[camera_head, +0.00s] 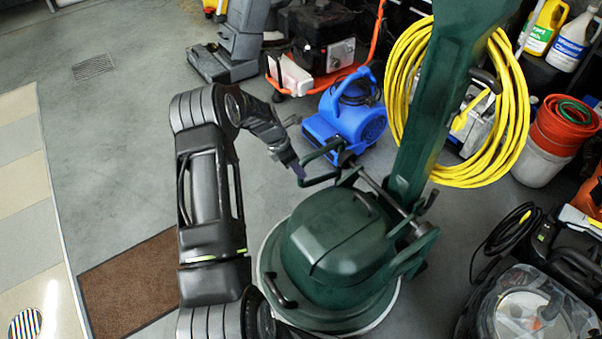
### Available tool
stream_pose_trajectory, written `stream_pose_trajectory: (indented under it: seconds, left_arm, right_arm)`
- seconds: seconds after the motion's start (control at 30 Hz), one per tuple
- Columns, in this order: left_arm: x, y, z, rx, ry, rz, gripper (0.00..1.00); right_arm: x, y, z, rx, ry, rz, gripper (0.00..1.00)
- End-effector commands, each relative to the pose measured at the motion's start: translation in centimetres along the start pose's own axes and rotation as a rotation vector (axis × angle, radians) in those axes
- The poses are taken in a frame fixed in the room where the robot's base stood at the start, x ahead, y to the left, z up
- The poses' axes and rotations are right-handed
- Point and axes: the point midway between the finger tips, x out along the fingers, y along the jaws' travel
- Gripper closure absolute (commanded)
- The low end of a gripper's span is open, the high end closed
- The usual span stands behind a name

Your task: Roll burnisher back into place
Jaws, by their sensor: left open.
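The burnisher (338,238) is a dark green floor machine with a round base, standing on the grey floor in the middle. Its thick green upright (425,120) rises to the top of the view, with a yellow cable (405,85) coiled at it. My left arm comes up along the left side. My left gripper (296,165) is open at the dark green bar (322,160) on the burnisher's far left side. I cannot tell whether the fingers touch the bar. My right gripper is not in view.
A blue blower (350,115) stands just behind the burnisher. A grey machine (235,45) and a black machine (318,45) stand farther back. Red buckets (562,125) and a clear-topped machine (525,305) crowd the right. A brown mat (128,285) lies left, with open floor beyond it.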

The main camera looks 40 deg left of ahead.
Motion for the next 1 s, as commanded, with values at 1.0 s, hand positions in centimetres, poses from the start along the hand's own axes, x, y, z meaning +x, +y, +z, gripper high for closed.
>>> stream_pose_trajectory:
  seconds: [1.0]
  left_arm:
    - [3.8, 0.0, 0.0, -0.001, -0.001, 0.000, 0.91]
  right_arm:
    - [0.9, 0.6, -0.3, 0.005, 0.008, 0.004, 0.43]
